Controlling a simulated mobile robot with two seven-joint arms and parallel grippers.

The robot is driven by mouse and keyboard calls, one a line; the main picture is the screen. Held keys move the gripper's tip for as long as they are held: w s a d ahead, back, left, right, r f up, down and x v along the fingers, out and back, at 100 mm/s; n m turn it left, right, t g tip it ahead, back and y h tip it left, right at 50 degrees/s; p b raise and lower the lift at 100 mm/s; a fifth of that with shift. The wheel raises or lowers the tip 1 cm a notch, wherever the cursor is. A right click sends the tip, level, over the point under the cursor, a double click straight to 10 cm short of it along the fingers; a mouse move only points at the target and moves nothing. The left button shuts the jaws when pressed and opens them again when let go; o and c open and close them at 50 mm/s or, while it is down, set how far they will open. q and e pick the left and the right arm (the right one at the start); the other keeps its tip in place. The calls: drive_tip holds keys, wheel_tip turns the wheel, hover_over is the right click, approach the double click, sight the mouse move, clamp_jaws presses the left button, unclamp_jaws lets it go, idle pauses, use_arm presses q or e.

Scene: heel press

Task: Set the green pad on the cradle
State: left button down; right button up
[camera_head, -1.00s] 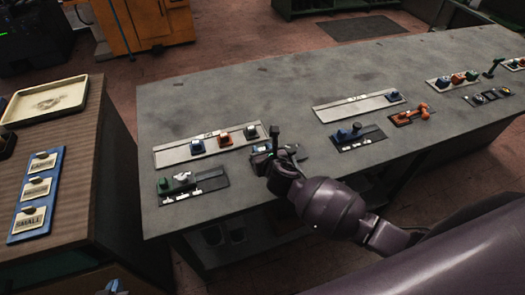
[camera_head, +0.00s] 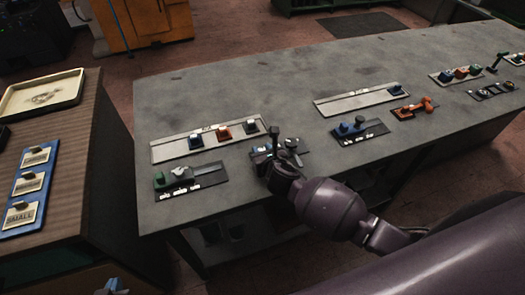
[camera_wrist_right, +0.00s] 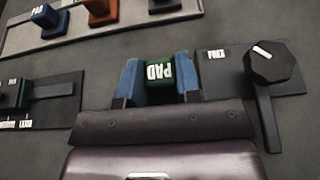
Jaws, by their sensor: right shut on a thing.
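My right gripper (camera_wrist_right: 158,80) has blue fingers and is shut on the green pad (camera_wrist_right: 160,70), which carries a white PAD label. In the head view my right gripper (camera_head: 265,152) is over the middle station on the bench's near edge, and my wrist hides much of it. That station's dark plate (camera_wrist_right: 218,62) has a black knob with a lever (camera_wrist_right: 272,65) just right of the fingers. I cannot make out the cradle or whether the pad touches it. A bluish tip at the bottom left, seemingly my left gripper (camera_head: 115,288), is mostly cut off.
A pale rail (camera_head: 170,153) behind holds blue, orange and dark blocks. A dark station with a green block (camera_head: 158,180) stands left. More stations line the grey bench (camera_head: 240,85) to the right. A side cabinet carries a cream tray (camera_head: 75,90) and a blue label board (camera_head: 45,185).

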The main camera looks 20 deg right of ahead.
drive_tip(key=shift+f, duration=0.15)
drive_tip(key=shift+f, duration=0.25)
idle(0.4)
drive_tip(key=o, duration=1)
drive_tip(key=p+v, duration=0.1)
drive_tip(key=v, duration=0.8)
drive_tip(key=shift+s+d+r, duration=0.1)
drive_tip(key=shift+s+r, duration=0.05)
drive_tip(key=shift+s, duration=0.05)
drive_tip(key=shift+s+r, duration=0.25)
drive_tip(key=shift+s, duration=0.4)
